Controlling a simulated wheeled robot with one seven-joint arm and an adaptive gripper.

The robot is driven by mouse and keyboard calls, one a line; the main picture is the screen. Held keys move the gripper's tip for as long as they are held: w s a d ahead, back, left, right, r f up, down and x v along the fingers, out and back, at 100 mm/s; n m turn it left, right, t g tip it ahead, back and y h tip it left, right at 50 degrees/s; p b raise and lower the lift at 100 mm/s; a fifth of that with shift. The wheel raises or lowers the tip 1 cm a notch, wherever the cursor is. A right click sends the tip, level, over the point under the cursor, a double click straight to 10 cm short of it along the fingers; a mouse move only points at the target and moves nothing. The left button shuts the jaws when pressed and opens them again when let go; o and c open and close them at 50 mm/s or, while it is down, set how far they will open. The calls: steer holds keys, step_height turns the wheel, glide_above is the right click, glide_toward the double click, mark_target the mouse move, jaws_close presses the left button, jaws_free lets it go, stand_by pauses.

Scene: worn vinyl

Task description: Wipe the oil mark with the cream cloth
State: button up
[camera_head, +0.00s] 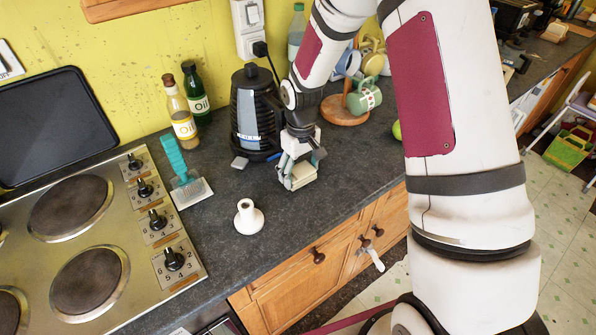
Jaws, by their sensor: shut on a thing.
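My gripper (297,163) points down over the dark worktop (345,195), right of the black kettle. It is shut on a pale cream cloth (299,180), which looks like a small folded pad. The cloth is at or just above the worktop; I cannot tell whether it touches. I cannot make out an oil mark on the worktop; the gripper and cloth hide the patch beneath them.
A black kettle (252,110) stands left of my gripper. Two oil bottles (181,115), a turquoise-handled tool (174,157) and the hob (90,235) are farther left. A mug tree (345,112) stands behind right.

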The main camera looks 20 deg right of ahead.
mark_target(310, 207)
steer(key=shift+w+d, duration=0.3)
steer(key=shift+d, duration=0.5)
steer(key=shift+s, duration=0.1)
steer(key=shift+s+d+p, duration=0.2)
steer(key=shift+s+p, duration=0.2)
steer(key=shift+s, duration=0.25)
steer(key=shift+s+d+p, duration=0.25)
steer(key=shift+s+p, duration=0.1)
steer(key=shift+s, duration=0.35)
steer(key=shift+s+d+p, duration=0.2)
steer(key=shift+s+p, duration=0.2)
steer(key=shift+s, duration=0.25)
steer(key=shift+s+d+p, duration=0.2)
steer(key=shift+s+p, duration=0.2)
steer(key=shift+s, duration=0.3)
steer(key=shift+s+d+p, duration=0.25)
steer(key=shift+s+p, duration=0.15)
steer(key=shift+s, duration=0.25)
steer(key=shift+s+d+p, duration=0.2)
steer(key=shift+s+p, duration=0.2)
steer(key=shift+s, duration=0.3)
steer(key=shift+s+a+p, duration=0.15)
steer(key=shift+s+a, duration=0.05)
steer(key=shift+a, duration=0.55)
steer(key=shift+s+a+p, duration=0.1)
steer(key=shift+s+a, duration=0.15)
steer(key=shift+a, duration=0.5)
steer(key=shift+s+a+p, duration=0.15)
steer(key=shift+s+a, duration=0.05)
steer(key=shift+a, duration=0.55)
